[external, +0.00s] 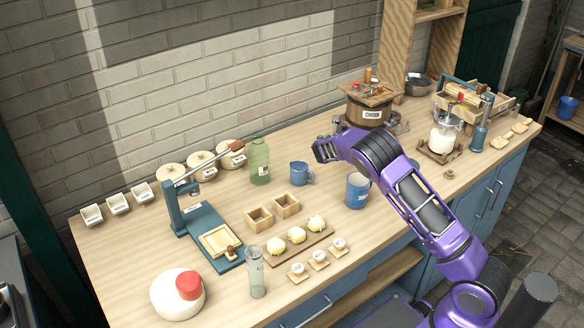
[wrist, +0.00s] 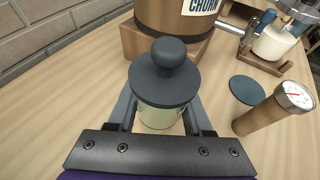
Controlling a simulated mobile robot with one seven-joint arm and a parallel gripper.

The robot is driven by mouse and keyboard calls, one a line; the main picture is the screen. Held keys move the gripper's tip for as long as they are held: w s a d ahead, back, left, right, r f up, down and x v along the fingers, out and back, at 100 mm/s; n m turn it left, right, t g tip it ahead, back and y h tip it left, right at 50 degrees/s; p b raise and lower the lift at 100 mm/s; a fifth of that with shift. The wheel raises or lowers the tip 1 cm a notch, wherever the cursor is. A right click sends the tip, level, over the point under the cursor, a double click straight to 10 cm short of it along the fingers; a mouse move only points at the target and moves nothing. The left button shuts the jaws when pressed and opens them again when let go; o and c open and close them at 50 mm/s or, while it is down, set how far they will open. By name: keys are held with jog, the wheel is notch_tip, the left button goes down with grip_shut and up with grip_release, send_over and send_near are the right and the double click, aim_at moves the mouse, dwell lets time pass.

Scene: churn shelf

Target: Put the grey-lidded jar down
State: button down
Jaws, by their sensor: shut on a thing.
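The grey-lidded jar (wrist: 160,118) is in the middle of the wrist view, with a pale body under a dark grey lid (wrist: 164,78) topped by a round knob. My gripper (wrist: 160,108) is shut on the jar's body, one finger on each side. The jar looks upright. Its base is hidden by the lid and my gripper, so I cannot tell whether it touches the table (wrist: 70,95). In the external view my arm hides most of the jar and the fingers, close in front of the wooden churn (external: 366,112).
The churn (wrist: 180,18) stands just beyond the jar on a wooden base. A dark disc (wrist: 248,89) and a wooden cylinder with a dial (wrist: 270,112) are at right. Blue mugs (external: 357,190) (external: 301,173) and a green bottle (external: 259,160) stand nearby. Table left of the jar is clear.

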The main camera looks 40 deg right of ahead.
notch_tip(320, 180, up, 14)
jog(key=s+d+m+g+h+b, duration=0.1)
jog(key=s+d+m+g, duration=0.2)
jog(key=s+d, duration=0.7)
jog(key=s+d+m+g+h+b, duration=0.1)
jog(key=s+d+m+g+b, duration=0.15)
jog(key=s+d, duration=0.8)
jog(key=shift+g, duration=0.35)
jog(key=s+f, duration=0.1)
jog(key=f, duration=0.4)
jog(key=s+a+f, duration=0.1)
jog(key=f, duration=0.5)
jog(key=s+a+f, duration=0.1)
jog(key=f, duration=0.4)
jog(key=shift+f, duration=0.2)
jog(key=shift+f+b, duration=0.55)
jog(key=shift+f, duration=1.8)
jog(key=shift+f, duration=0.1)
jog(key=shift+f, duration=0.15)
jog(key=shift+c, duration=1.6)
grip_release()
